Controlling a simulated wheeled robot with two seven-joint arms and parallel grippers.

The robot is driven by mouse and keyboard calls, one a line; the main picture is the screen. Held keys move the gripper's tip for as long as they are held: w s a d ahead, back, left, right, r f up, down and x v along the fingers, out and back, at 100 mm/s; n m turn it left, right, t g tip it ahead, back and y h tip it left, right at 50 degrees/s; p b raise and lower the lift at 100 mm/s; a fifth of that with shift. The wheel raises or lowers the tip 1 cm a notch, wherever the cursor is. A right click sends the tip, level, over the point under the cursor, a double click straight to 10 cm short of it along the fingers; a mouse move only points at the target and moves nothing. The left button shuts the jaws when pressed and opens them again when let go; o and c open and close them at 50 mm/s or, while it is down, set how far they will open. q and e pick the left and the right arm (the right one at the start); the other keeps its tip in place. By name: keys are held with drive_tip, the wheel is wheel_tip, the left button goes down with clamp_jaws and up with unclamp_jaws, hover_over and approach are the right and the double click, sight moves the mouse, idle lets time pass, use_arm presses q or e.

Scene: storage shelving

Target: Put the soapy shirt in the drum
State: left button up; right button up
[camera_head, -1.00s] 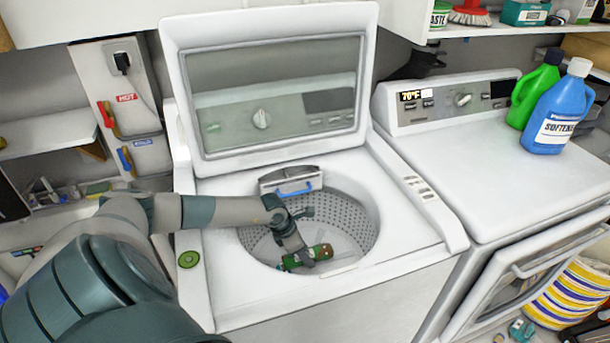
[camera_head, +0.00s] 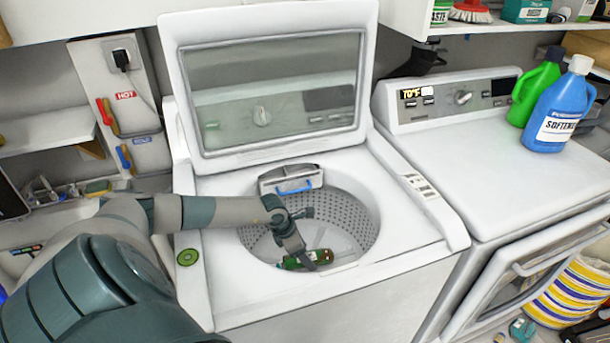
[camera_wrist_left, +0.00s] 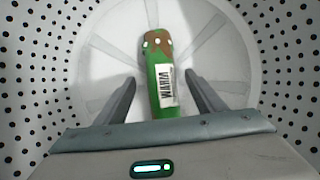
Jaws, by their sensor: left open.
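No shirt can be made out in these views. A green item with a brown end and a white label reading "WARM" (camera_wrist_left: 165,85) is inside the washer drum (camera_head: 355,205); it also shows in the head view (camera_head: 293,262). In the left wrist view it lies between my left gripper's spread fingers, with a gap on each side. My left gripper (camera_wrist_left: 160,88) is open and reaches down into the drum, over the item; it also shows in the head view (camera_head: 303,260). Whether the item rests on the drum floor is hard to tell. My right gripper is not in view.
The washer lid (camera_head: 270,95) stands open behind the drum. A round green piece (camera_head: 188,257) is on the washer's left front top. A dryer (camera_head: 470,180) stands to the right, with a blue softener bottle (camera_head: 557,110) and a green bottle (camera_head: 536,90) on it.

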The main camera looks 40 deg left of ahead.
use_arm(q)
drive_tip(key=shift+r+p, duration=0.35)
drive_tip(key=shift+r, duration=0.15)
drive_tip(key=shift+a+r, duration=0.1)
drive_tip(key=shift+r, duration=0.15)
drive_tip(key=b+v, duration=0.1)
drive_tip(key=v, duration=0.6)
drive_tip(key=shift+b, duration=0.3)
drive_tip(key=v, duration=0.4)
drive_tip(key=shift+s+r+b, duration=0.15)
drive_tip(key=shift+r+b, duration=0.15)
drive_tip(key=shift+b, duration=0.1)
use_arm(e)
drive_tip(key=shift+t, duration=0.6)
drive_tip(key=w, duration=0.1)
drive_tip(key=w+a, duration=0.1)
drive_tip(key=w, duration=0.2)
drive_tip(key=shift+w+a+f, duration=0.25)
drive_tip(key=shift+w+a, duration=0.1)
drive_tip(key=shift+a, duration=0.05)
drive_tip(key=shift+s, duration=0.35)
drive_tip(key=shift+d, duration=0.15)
